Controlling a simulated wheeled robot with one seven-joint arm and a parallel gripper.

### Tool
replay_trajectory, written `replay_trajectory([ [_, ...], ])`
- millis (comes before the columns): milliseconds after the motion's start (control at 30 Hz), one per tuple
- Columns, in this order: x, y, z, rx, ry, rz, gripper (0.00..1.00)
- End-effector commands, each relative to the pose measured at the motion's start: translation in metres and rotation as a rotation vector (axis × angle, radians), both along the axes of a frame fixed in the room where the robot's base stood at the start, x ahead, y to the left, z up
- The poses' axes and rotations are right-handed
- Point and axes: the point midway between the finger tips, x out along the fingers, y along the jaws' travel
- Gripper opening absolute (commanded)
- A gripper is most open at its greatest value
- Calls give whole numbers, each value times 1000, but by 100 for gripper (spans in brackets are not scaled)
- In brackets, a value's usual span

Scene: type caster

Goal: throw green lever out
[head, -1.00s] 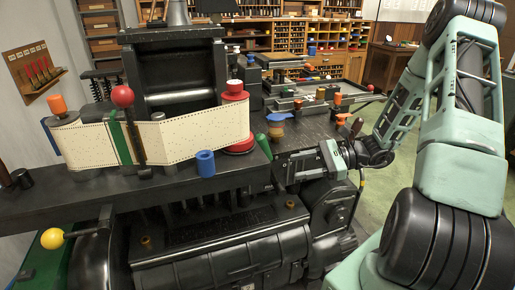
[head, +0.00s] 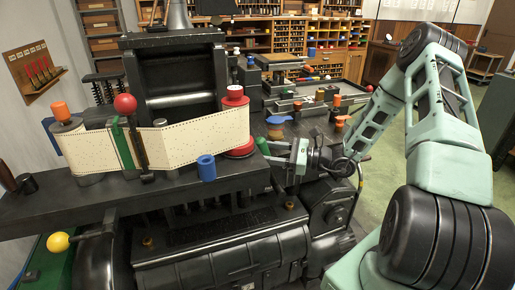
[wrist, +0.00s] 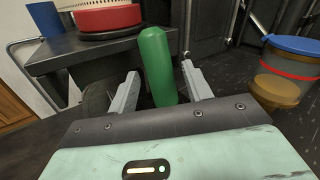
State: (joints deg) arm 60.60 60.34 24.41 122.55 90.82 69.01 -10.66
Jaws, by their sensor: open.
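The green lever (wrist: 157,62) stands nearly upright in the wrist view, between and just beyond the two fingers of my gripper (wrist: 158,92). The fingers are apart, one on each side of it, and its lower end is hidden behind the gripper body. In the head view the lever's green handle (head: 262,146) shows at the right end of the dark machine ledge, left of my gripper (head: 275,160). I cannot tell whether a finger touches it.
Left of the lever are a red spool (wrist: 107,18) and a blue cylinder (wrist: 45,19). A blue-lidded amber cup (wrist: 284,75) stands close on the right. The perforated paper strip (head: 185,140) and red-ball lever (head: 125,104) are farther left. Open floor lies right of the machine.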

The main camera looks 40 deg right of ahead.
Motion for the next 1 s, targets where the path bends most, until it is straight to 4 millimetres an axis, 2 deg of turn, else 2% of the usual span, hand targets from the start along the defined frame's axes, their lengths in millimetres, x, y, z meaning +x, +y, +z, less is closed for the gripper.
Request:
replay_trajectory([
  [100,16,16,1,1,0,3,50],
  [300,31,28,1,1,-1,1,50],
  [667,35,32,0,0,0,0,50],
  [700,35,32,0,0,0,0,44],
  [867,35,31,0,0,0,0,0],
  [1000,35,31,0,1,0,0,0],
])
